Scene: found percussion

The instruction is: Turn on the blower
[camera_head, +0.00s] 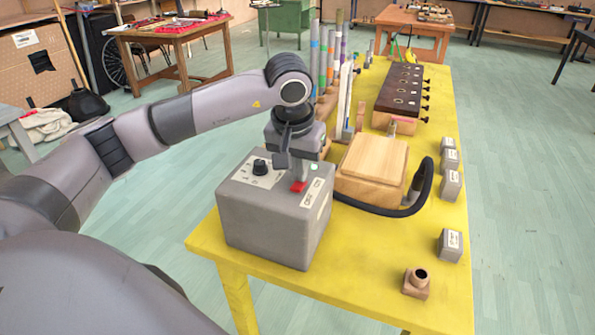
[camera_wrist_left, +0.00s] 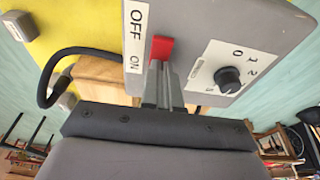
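The blower (camera_head: 265,225) is a grey box on the near part of the yellow table. On its top are a red switch (camera_head: 298,186), a white OFF/ON label (camera_head: 312,192) and a black knob (camera_head: 260,166) on a numbered dial. My left gripper (camera_head: 296,178) points down at the red switch. In the left wrist view, its fingers (camera_wrist_left: 162,82) are close together and look shut, with their tips at the red switch (camera_wrist_left: 162,47). I cannot tell if they touch it. The switch lies beside the OFF/ON label (camera_wrist_left: 137,35). My right gripper is in neither view.
A black hose (camera_head: 422,188) curves beside a wooden box (camera_head: 372,170) behind the blower. Grey labelled blocks (camera_head: 450,245) line the table's right edge. A small wooden piece with a hole (camera_head: 416,283) stands at the front right. Upright tubes (camera_head: 330,60) stand behind my gripper.

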